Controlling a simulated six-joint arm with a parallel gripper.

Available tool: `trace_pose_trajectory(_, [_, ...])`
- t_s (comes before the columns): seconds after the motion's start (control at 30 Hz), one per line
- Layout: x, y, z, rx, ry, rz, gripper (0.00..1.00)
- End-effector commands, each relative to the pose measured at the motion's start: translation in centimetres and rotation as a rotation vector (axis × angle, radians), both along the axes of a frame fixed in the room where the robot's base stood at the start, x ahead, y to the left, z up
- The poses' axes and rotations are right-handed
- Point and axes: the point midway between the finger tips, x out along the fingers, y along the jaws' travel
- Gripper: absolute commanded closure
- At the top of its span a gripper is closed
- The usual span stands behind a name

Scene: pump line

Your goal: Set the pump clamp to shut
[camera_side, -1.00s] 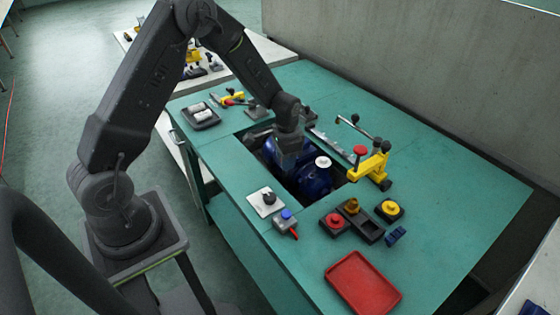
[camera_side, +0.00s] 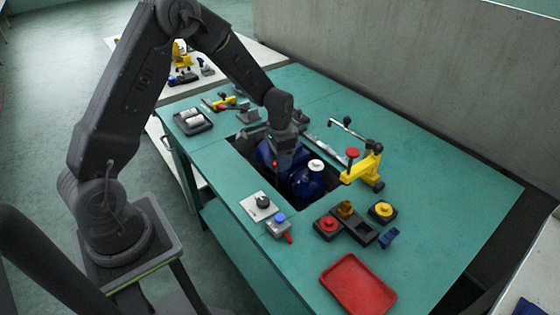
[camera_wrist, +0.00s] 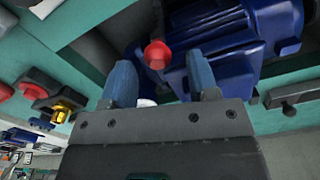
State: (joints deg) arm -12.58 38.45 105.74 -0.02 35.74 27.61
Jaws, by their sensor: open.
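A yellow clamp (camera_side: 364,170) stands at the right edge of the recess in the green table. It has a red knob (camera_side: 352,153) and a raised lever with a dark tip. I take it as the pump clamp, but cannot be sure. The blue pump (camera_side: 308,182) with a white cap (camera_side: 316,165) sits in the recess. My gripper (camera_side: 282,160) points down over the pump's left part, left of the clamp. In the wrist view my gripper (camera_wrist: 161,85) is open. A red knob (camera_wrist: 157,54) shows between its blue fingers, before the blue pump body (camera_wrist: 235,40); nothing is visibly held.
A grey plate with a black knob (camera_side: 262,203), a blue-and-red switch box (camera_side: 280,224), button blocks (camera_side: 328,225) and a red tray (camera_side: 357,285) lie along the near side. A dark tray (camera_side: 193,122) with white pieces lies at the left. The table's far right is clear.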

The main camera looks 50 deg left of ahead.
Motion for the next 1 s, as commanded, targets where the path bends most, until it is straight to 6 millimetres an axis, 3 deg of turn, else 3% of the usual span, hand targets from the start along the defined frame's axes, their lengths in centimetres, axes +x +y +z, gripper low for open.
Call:
trace_pose_trajectory(0.3, [0.1, 0.0, 7.3, 0.001, -0.008, 0.000, 0.46])
trace_pose_trajectory(0.5, [0.1, 0.0, 10.5, 0.001, -0.005, 0.000, 0.46])
trace_pose_trajectory(0.7, [0.0, 0.0, 11.8, 0.000, -0.002, 0.000, 0.46])
trace_pose_trajectory(1.0, [0.0, 0.0, 11.9, -0.001, -0.002, 0.000, 0.46])
